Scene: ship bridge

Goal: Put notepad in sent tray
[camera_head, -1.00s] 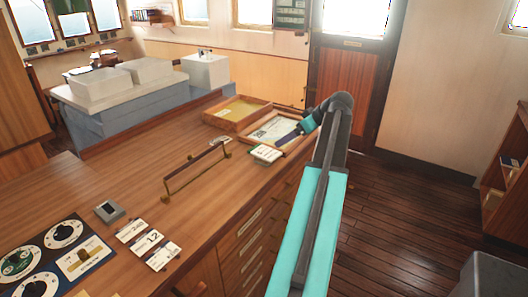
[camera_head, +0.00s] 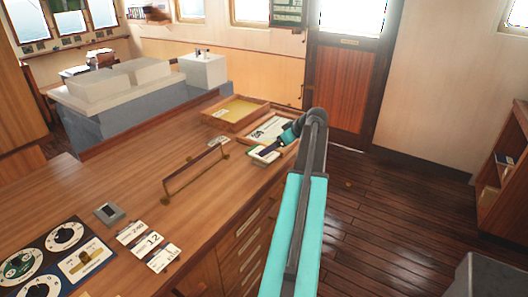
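A small flat white pad with green on it, which looks like the notepad (camera_head: 256,156), lies on the wooden counter just in front of the nearer wooden tray (camera_head: 257,125). That tray holds white printed paper. A second wooden tray (camera_head: 220,125) stands beyond it to the left, with a yellowish bottom and a small white label. I cannot read which tray is marked sent. My gripper (camera_head: 267,151) is low at the pad, over its right part and covering some of it. The fingers are too small and dark to tell whether they are open or touching the pad.
A brass-ended wooden rail (camera_head: 195,172) stands up from the counter left of the pad. White number cards (camera_head: 150,245), a small grey device (camera_head: 109,213) and a dial panel (camera_head: 50,258) lie nearer. The counter (camera_head: 110,180) between is mostly clear.

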